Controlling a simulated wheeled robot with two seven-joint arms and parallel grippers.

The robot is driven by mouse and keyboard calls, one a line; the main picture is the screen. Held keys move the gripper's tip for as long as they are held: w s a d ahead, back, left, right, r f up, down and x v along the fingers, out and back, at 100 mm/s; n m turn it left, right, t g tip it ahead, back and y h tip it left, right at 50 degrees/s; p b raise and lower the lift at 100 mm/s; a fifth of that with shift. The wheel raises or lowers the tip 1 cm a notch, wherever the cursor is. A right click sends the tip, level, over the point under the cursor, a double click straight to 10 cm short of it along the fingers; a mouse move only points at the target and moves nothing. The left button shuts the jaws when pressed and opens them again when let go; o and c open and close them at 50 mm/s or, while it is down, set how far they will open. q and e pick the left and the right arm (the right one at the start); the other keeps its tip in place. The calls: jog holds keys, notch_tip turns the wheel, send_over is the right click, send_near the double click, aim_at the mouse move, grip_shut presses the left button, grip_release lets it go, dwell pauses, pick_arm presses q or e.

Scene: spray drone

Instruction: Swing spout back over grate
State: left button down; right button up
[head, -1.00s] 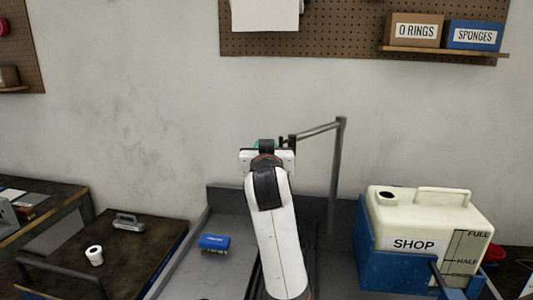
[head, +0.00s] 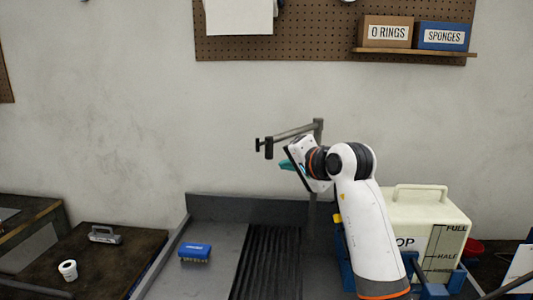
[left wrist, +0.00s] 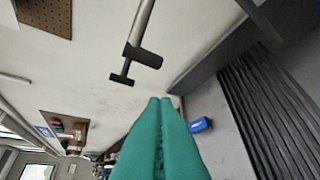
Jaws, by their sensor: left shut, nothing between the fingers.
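The spout (head: 292,131) is a grey pipe on an upright post, with a dark T-shaped end (head: 265,146) pointing left in the head view. In the picture that end lies above the line of the dark slatted grate (head: 270,262); its depth I cannot tell. The spout also shows at the top of the left wrist view (left wrist: 141,28), the grate at its right (left wrist: 270,115). My left gripper (head: 286,165) is just below the spout and apart from it. Its teal fingers (left wrist: 167,100) are shut and empty. My left arm hides part of the post. My right gripper is out of view.
A blue sponge or brush (head: 194,252) lies on the grey basin floor left of the grate. A cream jug (head: 430,215) stands at the right behind my arm. A dark table (head: 100,265) with a white cup (head: 68,270) is at the left.

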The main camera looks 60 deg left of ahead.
pick_arm(q)
jog(key=d+r+m+g, duration=0.2)
jog(key=d+r+m, duration=0.1)
jog(key=d+r, duration=0.2)
jog(key=p, duration=0.4)
send_near(266, 147)
jog(key=s+a+f, duration=0.1)
jog(key=s+a, duration=0.3)
jog(key=shift+w+a+f+y, duration=0.15)
jog(key=shift+a+f+y, duration=0.15)
jog(key=shift+a+f, duration=0.05)
jog(key=a+p, duration=0.1)
jog(key=s+a+p, duration=0.1)
jog(key=a, duration=0.1)
jog(key=a+p, duration=0.1)
jog(key=shift+s+a+r, duration=0.2)
jog(key=shift+s+a, duration=0.1)
jog(key=shift+a, duration=0.1)
